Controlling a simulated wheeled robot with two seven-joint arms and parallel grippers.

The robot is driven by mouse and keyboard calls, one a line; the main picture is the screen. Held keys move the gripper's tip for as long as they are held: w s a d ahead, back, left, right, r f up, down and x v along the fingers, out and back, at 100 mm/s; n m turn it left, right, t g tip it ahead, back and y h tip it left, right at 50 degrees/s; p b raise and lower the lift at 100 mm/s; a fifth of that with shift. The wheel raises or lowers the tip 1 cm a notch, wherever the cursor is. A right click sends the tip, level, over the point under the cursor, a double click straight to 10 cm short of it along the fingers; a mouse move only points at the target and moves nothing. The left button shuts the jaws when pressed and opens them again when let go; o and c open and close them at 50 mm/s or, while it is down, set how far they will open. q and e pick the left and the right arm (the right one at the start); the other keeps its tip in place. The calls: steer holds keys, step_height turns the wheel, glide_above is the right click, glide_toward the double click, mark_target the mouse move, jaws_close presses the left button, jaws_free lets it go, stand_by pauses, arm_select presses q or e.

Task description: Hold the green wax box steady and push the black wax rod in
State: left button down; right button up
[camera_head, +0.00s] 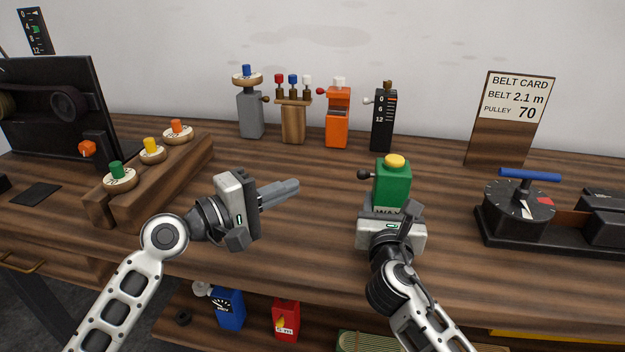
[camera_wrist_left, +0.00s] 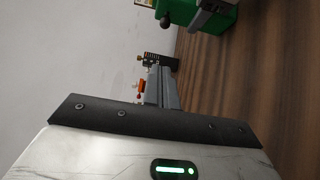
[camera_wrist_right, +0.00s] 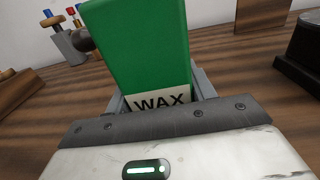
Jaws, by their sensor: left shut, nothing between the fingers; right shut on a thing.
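The green wax box (camera_head: 393,186) has a yellow top and a label reading WAX. It stands upright on the table, and it fills the right wrist view (camera_wrist_right: 140,50). The black wax rod (camera_head: 364,174) sticks out of its left side with a round knob; the knob also shows in the left wrist view (camera_wrist_left: 165,21). My right gripper (camera_head: 392,210) is shut on the lower part of the box from the front. My left gripper (camera_head: 296,185) is shut and empty, its fingers pointing right toward the rod, with a clear gap between them.
A wooden rack (camera_head: 160,190) with coloured knobs stands at left. Grey, wooden, orange (camera_head: 338,122) and black (camera_head: 382,125) devices line the back. A dial device (camera_head: 518,212) and a belt card (camera_head: 517,100) are at right. The table between my left fingers and the box is clear.

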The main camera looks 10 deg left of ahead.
steer(key=shift+f, duration=0.25)
arm_select(q)
steer(key=shift+v, duration=1.2)
arm_select(e)
steer(key=o, duration=1.3)
steer(key=shift+d, duration=0.1)
arm_select(q)
steer(key=shift+w, duration=0.1)
arm_select(e)
steer(key=shift+o, duration=0.4)
steer(key=shift+r, duration=0.1)
